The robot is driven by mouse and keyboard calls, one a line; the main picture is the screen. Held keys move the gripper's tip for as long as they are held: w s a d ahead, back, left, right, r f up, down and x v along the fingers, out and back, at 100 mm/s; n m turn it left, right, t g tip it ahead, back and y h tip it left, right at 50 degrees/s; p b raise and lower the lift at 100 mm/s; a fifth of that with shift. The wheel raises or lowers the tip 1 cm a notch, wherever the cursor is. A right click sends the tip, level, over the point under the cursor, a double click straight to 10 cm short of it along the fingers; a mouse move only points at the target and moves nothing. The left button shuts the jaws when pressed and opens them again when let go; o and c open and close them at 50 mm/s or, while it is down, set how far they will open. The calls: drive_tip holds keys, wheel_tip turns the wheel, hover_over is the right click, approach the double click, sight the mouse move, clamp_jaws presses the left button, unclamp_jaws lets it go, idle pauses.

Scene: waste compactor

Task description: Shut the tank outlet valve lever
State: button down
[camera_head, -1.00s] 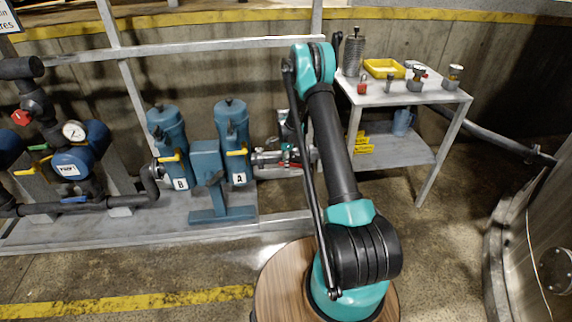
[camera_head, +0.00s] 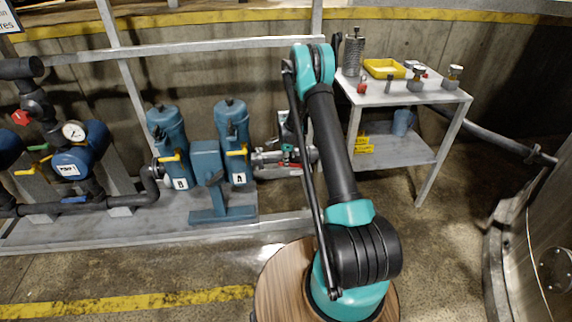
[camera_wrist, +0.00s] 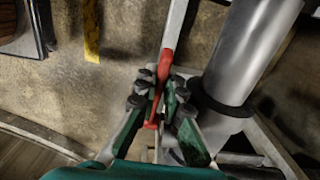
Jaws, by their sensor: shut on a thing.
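A red lever (camera_wrist: 165,66) shows in the wrist view, standing beside a thick bare metal pipe (camera_wrist: 250,50) with a dark collar. My gripper (camera_wrist: 160,90) is shut around the red lever, with dark finger pads on both sides of it. The lower part of the lever is partly hidden between the fingers. In the head view my arm reaches to the pipework right of filter A, where the metal outlet pipe (camera_head: 266,158) shows. My gripper is mostly hidden there behind my arm, so the lever's angle is hard to tell.
Blue filter housings A (camera_head: 231,135) and B (camera_head: 168,140) stand left of the pipe, with yellow handles. A grey side table (camera_head: 440,95) with small parts and a yellow tray (camera_head: 384,68) stands at the right. The floor in front is clear.

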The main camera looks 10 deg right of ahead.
drive_tip(key=shift+d+r+y, duration=0.25)
drive_tip(key=shift+r+y, duration=0.05)
drive_tip(key=shift+y, duration=0.1)
drive_tip(key=shift+r+y, duration=0.25)
drive_tip(key=shift+y, duration=0.15)
drive_tip(key=c, duration=1.6)
unclamp_jaws()
drive_tip(key=r, duration=0.4)
drive_tip(key=d+r, duration=0.1)
drive_tip(key=r, duration=0.7)
drive_tip(key=shift+d, duration=0.25)
